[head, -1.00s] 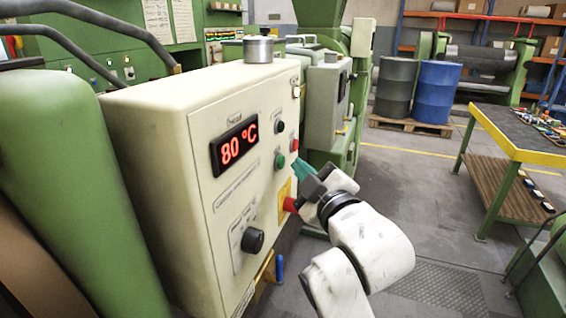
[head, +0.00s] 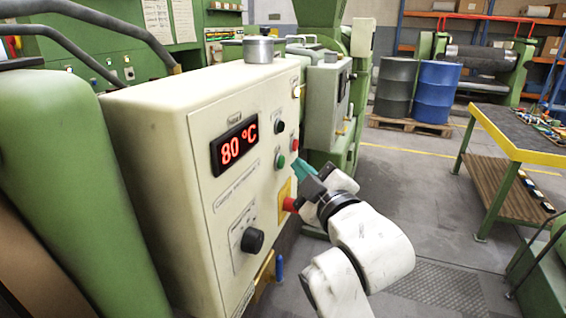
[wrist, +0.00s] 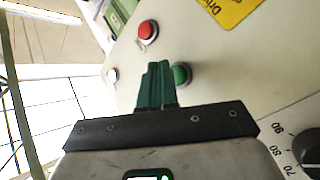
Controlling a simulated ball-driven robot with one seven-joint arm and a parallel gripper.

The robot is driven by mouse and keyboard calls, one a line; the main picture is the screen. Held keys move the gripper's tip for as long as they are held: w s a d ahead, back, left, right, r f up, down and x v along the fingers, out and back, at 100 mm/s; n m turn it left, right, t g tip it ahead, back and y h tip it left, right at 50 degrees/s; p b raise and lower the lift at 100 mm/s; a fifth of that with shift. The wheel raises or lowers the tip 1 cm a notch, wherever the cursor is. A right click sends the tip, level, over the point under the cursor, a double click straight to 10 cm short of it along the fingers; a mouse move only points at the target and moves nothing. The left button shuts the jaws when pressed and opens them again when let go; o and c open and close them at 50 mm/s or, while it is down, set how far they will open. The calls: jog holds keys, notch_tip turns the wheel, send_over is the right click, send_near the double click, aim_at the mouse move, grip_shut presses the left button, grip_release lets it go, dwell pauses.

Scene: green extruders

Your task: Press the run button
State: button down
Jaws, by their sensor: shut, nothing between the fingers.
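The cream control box (head: 150,130) carries a green round button (head: 281,161), a black button (head: 279,127) and a red button (head: 294,144). No label reading "run" is legible. My gripper (head: 300,166) has its teal fingers shut and empty, pointing at the panel just right of the green button. In the wrist view, the fingertips (wrist: 156,68) lie beside the green button (wrist: 182,75) and partly overlap its edge. The red button (wrist: 147,30) is beyond them. I cannot tell whether the fingertips touch the panel.
A large red button (head: 290,204) on a yellow plate sits close below my gripper. A black knob (head: 252,240) and the red 80 °C display (head: 235,146) are on the panel. A metal pot (head: 259,50) stands on top.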

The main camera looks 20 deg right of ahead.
jog(key=shift+w+a, duration=0.25)
jog(key=shift+a, duration=0.1)
jog(key=shift+w+a, duration=0.2)
jog(key=shift+a, duration=0.1)
dwell(0.8)
jog(key=shift+d, duration=0.1)
jog(key=shift+s+d+p, duration=0.3)
jog(key=shift+s+d, duration=0.2)
dwell(0.4)
jog(key=s+d, duration=0.1)
jog(key=d, duration=0.1)
jog(key=s+d, duration=0.2)
jog(key=shift+p, duration=0.3)
dwell(0.4)
